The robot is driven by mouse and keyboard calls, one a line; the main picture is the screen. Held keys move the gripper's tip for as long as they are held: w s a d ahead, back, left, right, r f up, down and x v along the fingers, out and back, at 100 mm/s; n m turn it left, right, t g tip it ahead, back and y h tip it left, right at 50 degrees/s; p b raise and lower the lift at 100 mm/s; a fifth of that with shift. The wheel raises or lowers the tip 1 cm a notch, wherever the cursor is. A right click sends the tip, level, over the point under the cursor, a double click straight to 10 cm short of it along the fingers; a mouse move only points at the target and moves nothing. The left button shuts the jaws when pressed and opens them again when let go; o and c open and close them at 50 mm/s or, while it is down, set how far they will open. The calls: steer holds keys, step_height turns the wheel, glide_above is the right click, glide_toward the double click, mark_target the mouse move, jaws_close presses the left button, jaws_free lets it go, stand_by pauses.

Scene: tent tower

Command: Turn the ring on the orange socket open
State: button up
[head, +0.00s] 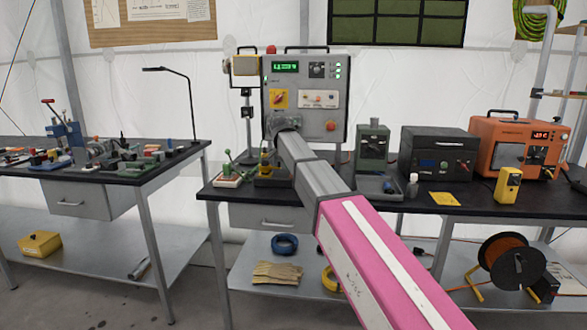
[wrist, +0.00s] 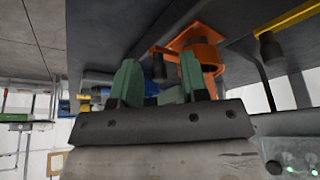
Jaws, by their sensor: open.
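The orange socket (wrist: 198,55) shows in the wrist view on a grey panel, with a flat orange plate and a round collar that I take for its ring. My gripper (wrist: 160,80) is open, its two green fingers apart. The right finger overlaps the orange collar in the picture; I cannot tell whether it touches. A dark cylindrical part shows between the fingers. In the head view my arm reaches to the front of the grey control box (head: 337,85), and the orange socket cannot be made out there.
In the wrist view a second dark fitting (wrist: 270,46) and a yellow bar (wrist: 293,20) are near the socket on the right. In the head view a green device (head: 372,146) and an orange unit (head: 499,150) stand right of my arm.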

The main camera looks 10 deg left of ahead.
steer(key=v, duration=1)
steer(key=shift+a+r, duration=0.2)
steer(key=shift+r, duration=0.15)
steer(key=shift+s, duration=0.15)
